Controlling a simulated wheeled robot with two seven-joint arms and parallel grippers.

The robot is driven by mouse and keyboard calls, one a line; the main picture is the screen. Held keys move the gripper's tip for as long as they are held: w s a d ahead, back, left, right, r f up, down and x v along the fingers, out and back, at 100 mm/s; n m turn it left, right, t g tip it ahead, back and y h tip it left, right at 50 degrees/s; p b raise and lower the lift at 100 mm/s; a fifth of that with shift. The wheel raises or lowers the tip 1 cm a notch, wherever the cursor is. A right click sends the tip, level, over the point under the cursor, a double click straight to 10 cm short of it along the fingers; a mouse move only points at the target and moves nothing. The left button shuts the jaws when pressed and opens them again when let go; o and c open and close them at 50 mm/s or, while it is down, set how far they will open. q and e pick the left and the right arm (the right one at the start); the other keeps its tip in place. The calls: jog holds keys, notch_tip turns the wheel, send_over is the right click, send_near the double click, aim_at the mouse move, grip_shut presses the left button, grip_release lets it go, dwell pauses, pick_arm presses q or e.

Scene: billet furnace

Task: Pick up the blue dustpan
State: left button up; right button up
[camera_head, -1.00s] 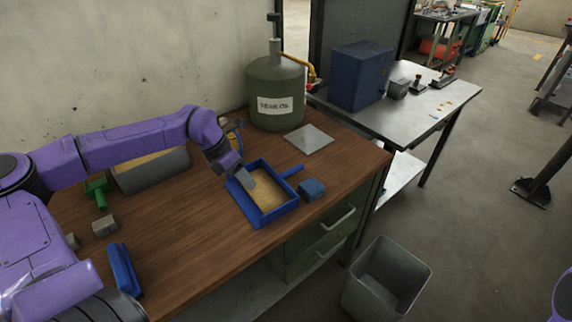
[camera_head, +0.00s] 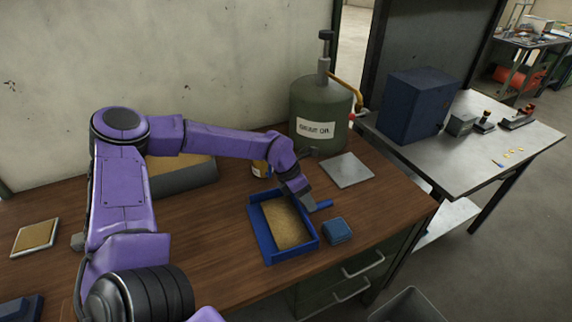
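The blue dustpan (camera_head: 265,240) lies flat on the wooden bench, with tan, grainy material inside it. Its short blue handle (camera_head: 324,205) sticks out at the back right. My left arm reaches across the bench from the left. The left gripper (camera_head: 307,202) points down at the pan's back right corner, close beside the base of the handle. The fingers are small and dark here, and I cannot tell whether they are open or touch the handle. My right gripper is out of view.
A small blue block (camera_head: 337,230) sits right of the pan. A flat grey plate (camera_head: 347,170) and a green gas cylinder (camera_head: 318,125) stand behind. A tan-topped grey box (camera_head: 185,179) is behind my arm. A grey bin (camera_head: 410,308) stands on the floor. Bare wood lies left of the pan.

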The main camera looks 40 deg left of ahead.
pick_arm(q)
jog(key=x, duration=0.2)
jog(key=shift+d+f, duration=0.15)
jog(key=shift+f, duration=0.2)
grip_shut()
jog(key=shift+w, duration=0.1)
jog(key=shift+r, duration=0.15)
